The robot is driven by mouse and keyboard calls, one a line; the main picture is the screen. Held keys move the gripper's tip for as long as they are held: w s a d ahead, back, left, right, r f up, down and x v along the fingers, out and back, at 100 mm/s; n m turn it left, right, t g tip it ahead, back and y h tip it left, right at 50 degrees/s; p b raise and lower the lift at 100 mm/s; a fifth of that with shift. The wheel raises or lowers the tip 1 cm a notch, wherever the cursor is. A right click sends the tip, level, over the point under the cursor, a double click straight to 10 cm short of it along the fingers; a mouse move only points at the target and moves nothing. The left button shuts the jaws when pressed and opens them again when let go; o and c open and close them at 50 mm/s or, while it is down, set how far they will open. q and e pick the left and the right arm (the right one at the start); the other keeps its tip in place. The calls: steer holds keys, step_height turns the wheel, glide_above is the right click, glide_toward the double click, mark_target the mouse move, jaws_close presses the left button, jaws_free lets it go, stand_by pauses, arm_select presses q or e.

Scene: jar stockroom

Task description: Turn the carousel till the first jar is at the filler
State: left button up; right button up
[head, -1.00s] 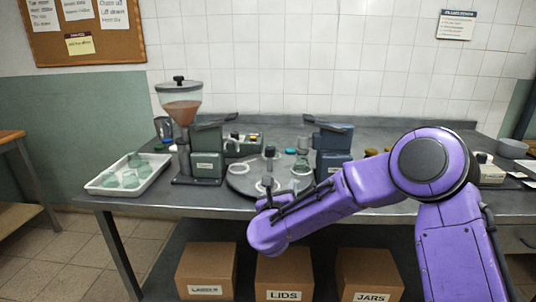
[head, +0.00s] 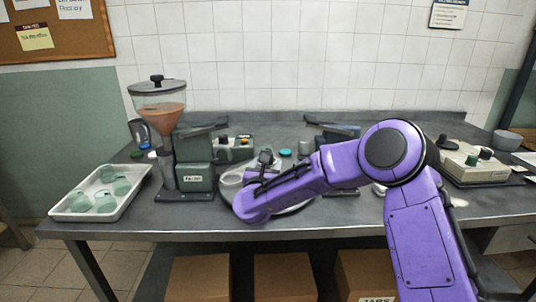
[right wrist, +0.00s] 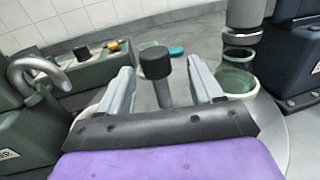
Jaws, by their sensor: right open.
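The round grey carousel (head: 297,208) sits on the table, mostly hidden by my right arm. Its upright post with a black knob (right wrist: 155,63) stands between the fingers of my right gripper (right wrist: 161,78), which is open with gaps on both sides. In the head view my right gripper (head: 268,172) is low over the carousel. The filler (head: 195,165), green with a hopper (head: 160,108) of orange-brown contents, stands left of the carousel. A green glass jar (right wrist: 238,72) sits at the right in the wrist view, below a grey cylinder. My left gripper is out of view.
A white tray (head: 138,193) with several greenish jars (head: 104,202) is at the table's left. A dark blue machine (right wrist: 298,60) stands right of the carousel. A green box with knobs (head: 234,146) is behind it, and a beige device (head: 480,164) is at the right.

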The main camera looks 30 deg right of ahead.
steer(key=x, duration=0.3)
steer(key=p+x, duration=0.1)
steer(key=x, duration=0.1)
steer(key=shift+w+a+f, duration=0.15)
steer(key=shift+w+a, duration=0.05)
steer(key=shift+w, duration=0.2)
steer(key=shift+w+d, duration=0.25)
steer(key=shift+d, duration=0.15)
jaws_close()
